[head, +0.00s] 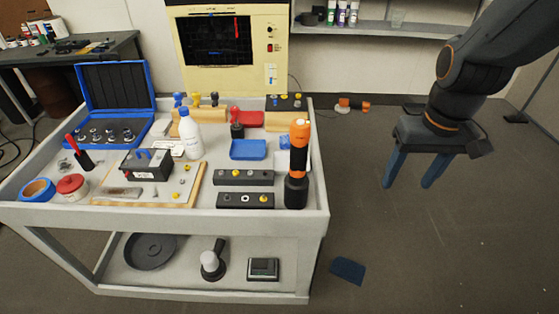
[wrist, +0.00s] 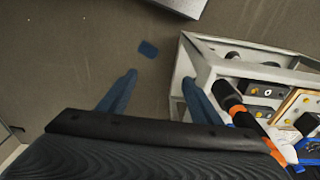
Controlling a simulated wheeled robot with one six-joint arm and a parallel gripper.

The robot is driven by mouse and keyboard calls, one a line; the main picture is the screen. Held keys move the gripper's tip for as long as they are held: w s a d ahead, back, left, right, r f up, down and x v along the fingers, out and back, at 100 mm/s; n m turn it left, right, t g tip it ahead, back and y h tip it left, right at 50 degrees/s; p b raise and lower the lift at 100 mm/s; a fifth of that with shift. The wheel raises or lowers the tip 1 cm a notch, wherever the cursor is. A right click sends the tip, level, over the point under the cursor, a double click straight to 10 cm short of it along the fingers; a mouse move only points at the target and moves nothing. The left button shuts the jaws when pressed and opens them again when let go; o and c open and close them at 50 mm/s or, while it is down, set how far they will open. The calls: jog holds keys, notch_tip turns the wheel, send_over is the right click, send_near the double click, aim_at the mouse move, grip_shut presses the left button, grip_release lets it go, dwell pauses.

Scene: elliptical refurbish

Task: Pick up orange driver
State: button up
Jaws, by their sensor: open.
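The orange and black driver (head: 298,160) stands upright at the right front corner of the cart's top tray. It also shows in the wrist view (wrist: 235,106), close beside the right finger and partly hidden behind my gripper. My gripper (head: 410,185) is to the right of the cart, over the floor, with its two blue fingers apart and pointing down. In the wrist view my gripper (wrist: 158,85) has nothing between its fingers but floor.
The grey cart (head: 180,220) holds a blue socket case (head: 115,90), a white bottle (head: 189,135), black blocks (head: 245,177) and a blue tray (head: 248,149). An orange tool (head: 352,105) and a blue piece (head: 348,270) lie on the floor. The floor right of the cart is mostly clear.

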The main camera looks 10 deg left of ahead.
jog(key=w+a+r+n, duration=0.3)
jog(key=a, duration=0.4)
jog(key=w+a+r+n, duration=0.3)
jog(key=a+r+n, duration=0.1)
jog(key=a, duration=0.3)
notch_tip(320, 180, up, 5)
jog(key=n+g+b, duration=0.1)
jog(key=n, duration=0.3)
send_over(301, 121)
jog(key=shift+d, duration=0.1)
jog(key=shift+n, duration=0.3)
notch_tip(301, 121, down, 7)
jog(key=shift+f+p, duration=0.2)
jog(key=shift+p, duration=1)
grip_shut()
